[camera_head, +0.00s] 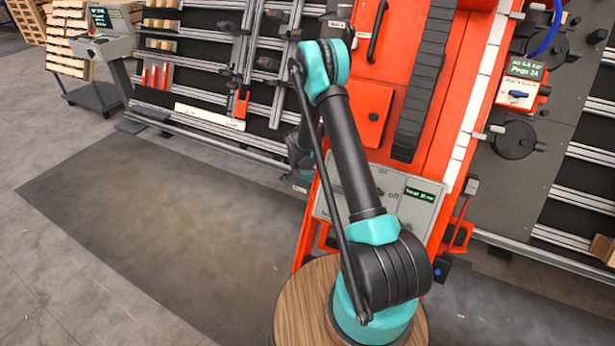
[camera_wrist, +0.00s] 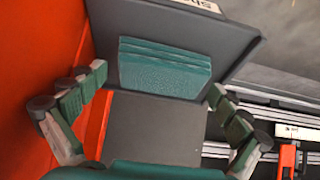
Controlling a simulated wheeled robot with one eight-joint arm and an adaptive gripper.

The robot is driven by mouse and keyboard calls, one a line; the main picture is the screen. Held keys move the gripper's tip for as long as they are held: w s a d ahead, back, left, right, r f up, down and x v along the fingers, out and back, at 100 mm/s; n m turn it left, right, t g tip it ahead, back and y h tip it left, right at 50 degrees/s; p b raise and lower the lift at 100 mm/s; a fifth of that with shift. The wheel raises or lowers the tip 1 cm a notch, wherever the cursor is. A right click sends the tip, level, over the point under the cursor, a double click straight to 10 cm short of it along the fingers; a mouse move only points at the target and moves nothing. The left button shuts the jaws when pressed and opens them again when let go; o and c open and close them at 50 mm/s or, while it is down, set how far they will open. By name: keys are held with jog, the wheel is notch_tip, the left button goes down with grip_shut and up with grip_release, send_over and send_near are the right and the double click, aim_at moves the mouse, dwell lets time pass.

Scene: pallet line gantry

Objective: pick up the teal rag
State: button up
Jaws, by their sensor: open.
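The teal rag (camera_wrist: 165,68) shows in the wrist view as a folded, layered stack. It lies against a dark grey tray or holder (camera_wrist: 155,130), near its upper part. My gripper (camera_wrist: 157,84) is open. Its left fingertip is to the left of the rag and its right fingertip is near the rag's lower right corner. The rag is between the fingers and a little beyond them, with no clear contact visible. In the head view I cannot make out the rag, and my arm hides much of the area around my gripper.
An orange-red panel (camera_wrist: 40,50) is close on the left in the wrist view. Metal rails (camera_wrist: 285,110) run at the lower right. In the head view, the red gantry (camera_head: 375,105) stands behind my arm. A dark floor mat (camera_head: 165,225) at left is clear.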

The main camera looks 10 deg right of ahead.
aim_at(305, 172)
jog(key=c, duration=0.9)
jog(key=shift+r, duration=0.15)
jog(key=shift+w+a+r, duration=0.1)
jog(key=shift+r, duration=0.15)
jog(key=r, duration=0.6)
jog(key=shift+w+a+r, duration=0.2)
jog(key=shift+a, duration=0.15)
jog(key=w+a, duration=1.1)
jog(key=a, duration=0.4)
jog(key=shift+a, duration=0.15)
jog(key=shift+w+f, duration=0.1)
